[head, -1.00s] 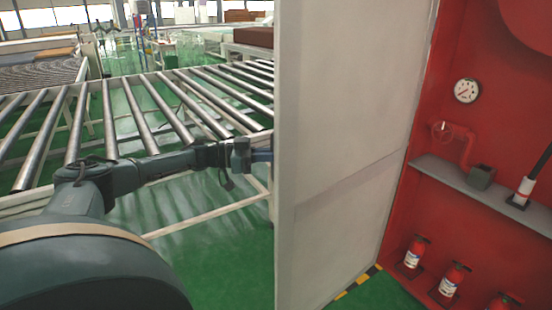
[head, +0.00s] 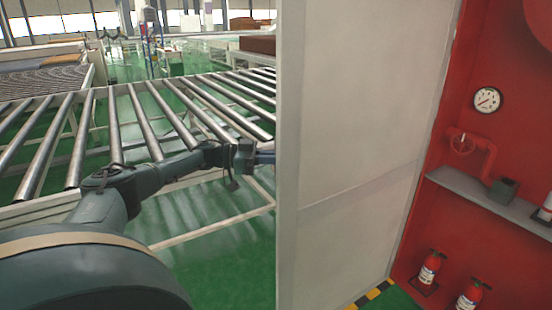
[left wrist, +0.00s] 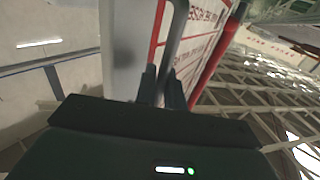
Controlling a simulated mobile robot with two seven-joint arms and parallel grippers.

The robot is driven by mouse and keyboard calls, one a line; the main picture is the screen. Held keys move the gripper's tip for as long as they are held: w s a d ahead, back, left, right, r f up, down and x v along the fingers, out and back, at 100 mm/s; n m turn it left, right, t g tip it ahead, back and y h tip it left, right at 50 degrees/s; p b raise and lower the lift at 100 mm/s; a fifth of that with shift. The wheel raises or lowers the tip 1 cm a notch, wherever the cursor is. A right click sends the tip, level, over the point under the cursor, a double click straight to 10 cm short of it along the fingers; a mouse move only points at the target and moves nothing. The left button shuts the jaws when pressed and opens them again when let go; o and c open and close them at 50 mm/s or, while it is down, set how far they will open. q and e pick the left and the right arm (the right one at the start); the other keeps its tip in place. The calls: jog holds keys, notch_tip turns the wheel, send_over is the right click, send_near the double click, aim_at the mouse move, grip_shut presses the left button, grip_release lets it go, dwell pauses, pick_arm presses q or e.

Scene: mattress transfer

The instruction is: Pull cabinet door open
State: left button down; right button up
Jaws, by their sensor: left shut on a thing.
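The cabinet door (head: 365,150) stands open in the head view as a tall pale grey panel, its inner face toward me. The red cabinet interior (head: 470,190) shows to its right. My left gripper (head: 262,157) reaches to the door's left edge; its fingertips are hidden behind the door there. In the left wrist view, the fingers of my left gripper (left wrist: 163,88) are shut on a grey bar-like door handle (left wrist: 178,45). The door's outer face (left wrist: 205,38) shows there, white with red lines and lettering. My right gripper is not in view.
Inside the cabinet are a gauge (head: 487,100), a red valve (head: 462,143), a grey shelf (head: 480,200) and fire extinguishers (head: 430,268) on the floor. A roller conveyor (head: 110,130) stands close by at left. Yellow-black striping (head: 372,294) marks the cabinet's bottom edge.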

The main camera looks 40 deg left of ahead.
pick_arm(q)
jog(key=shift+r, duration=0.1)
jog(key=c, duration=1.6)
grip_release()
jog(key=shift+w+d, duration=0.1)
jog(key=shift+c, duration=0.2)
